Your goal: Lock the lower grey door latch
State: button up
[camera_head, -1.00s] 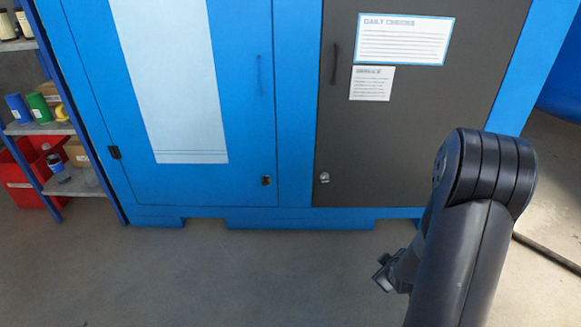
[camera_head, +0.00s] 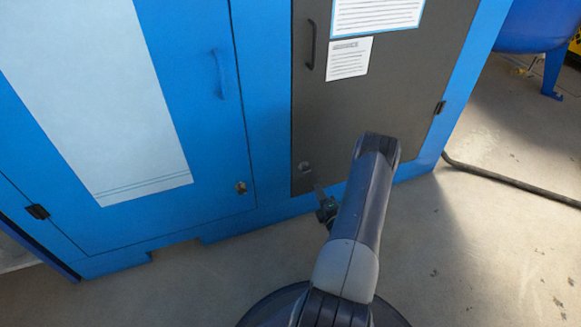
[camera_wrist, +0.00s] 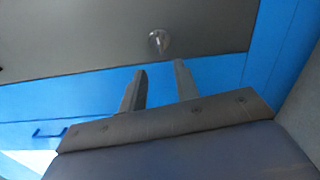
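The lower latch (camera_head: 304,167) is a small round metal fitting at the lower left corner of the grey door (camera_head: 410,90). In the wrist view the latch (camera_wrist: 157,41) is a silver disc with a dark upright bar or slot across it, just beyond my fingertips. My gripper (camera_wrist: 158,70) is open and empty, its two dark fingers apart below the latch and not touching it. In the head view my gripper (camera_head: 322,195) is in front of the door's lower left corner, partly hidden by my arm.
A blue door (camera_head: 150,120) with its own latch (camera_head: 240,187) is to the left. The grey door has a dark handle (camera_head: 311,45) and paper notices. A blue tank (camera_head: 535,25) and a black hose (camera_head: 500,180) are at the right. The floor in front is clear.

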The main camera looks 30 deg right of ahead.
jog(key=b+x, duration=0.2)
jog(key=x, duration=0.8)
jog(key=shift+w+b, duration=0.15)
jog(key=shift+b, duration=0.25)
jog(key=shift+d, duration=0.15)
grip_shut()
